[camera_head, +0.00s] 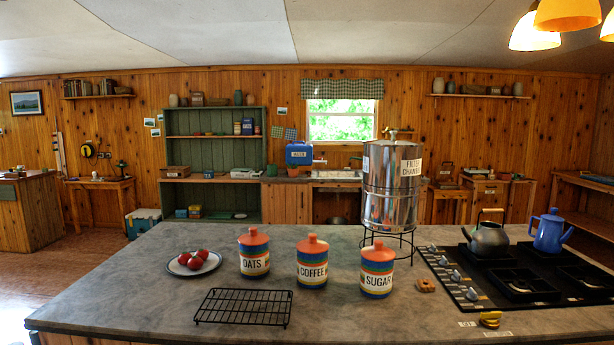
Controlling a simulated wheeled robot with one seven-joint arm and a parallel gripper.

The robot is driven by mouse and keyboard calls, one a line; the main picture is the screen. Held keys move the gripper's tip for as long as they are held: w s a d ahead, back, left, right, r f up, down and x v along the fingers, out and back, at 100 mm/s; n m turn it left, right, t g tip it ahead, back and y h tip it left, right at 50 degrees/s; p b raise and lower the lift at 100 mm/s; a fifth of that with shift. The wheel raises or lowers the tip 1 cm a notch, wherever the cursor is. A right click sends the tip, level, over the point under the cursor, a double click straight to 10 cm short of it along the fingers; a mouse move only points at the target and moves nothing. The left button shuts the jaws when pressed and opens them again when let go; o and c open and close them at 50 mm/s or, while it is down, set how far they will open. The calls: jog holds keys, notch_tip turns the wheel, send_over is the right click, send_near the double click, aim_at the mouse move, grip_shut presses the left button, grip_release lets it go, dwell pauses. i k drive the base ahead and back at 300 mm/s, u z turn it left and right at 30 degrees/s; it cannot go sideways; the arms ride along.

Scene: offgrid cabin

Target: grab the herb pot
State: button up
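I cannot clearly pick out a herb pot. A small terracotta-coloured pot (293,171) stands on the back counter, below the blue water container and left of the sink; it is too small to tell whether herbs grow in it. A small dark green object (121,168) on the left side table is also too small to identify. My gripper is not in view.
A grey-topped island (140,290) fills the foreground, holding a plate of tomatoes (195,262), a wire rack (243,307), labelled canisters (312,262), a steel water filter (391,190) and a stove (520,275). A blue cooler (143,222) stands on the floor behind, left.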

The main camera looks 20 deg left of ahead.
aim_at(293, 171)
jog(key=z, duration=1.8)
jog(key=i, duration=5.9)
jog(key=u, duration=2.65)
jog(key=i, duration=5.2)
